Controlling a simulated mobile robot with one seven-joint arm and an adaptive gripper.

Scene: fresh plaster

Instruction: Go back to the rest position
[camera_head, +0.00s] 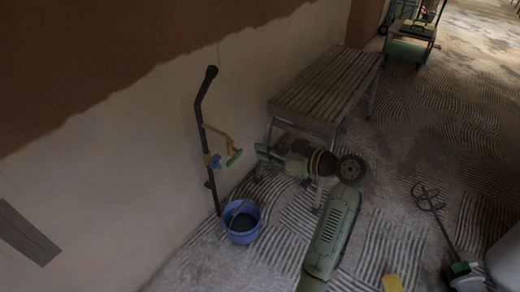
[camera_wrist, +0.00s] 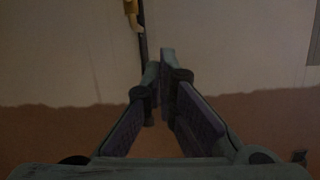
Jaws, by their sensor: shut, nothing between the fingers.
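My gripper (camera_head: 261,150) is at the end of my green arm, in front of the wall and to the right of a black pole. In the wrist view its two fingers (camera_wrist: 159,72) come together at the tips, shut and empty. They point toward the wall, and that view appears upside down, with the brown part of the wall at the bottom. I see nothing held. No marker for a rest position shows.
A slatted bench (camera_head: 325,85) stands behind my arm. A mixing paddle (camera_head: 432,205) is at right. Ridged floor lies open beyond.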

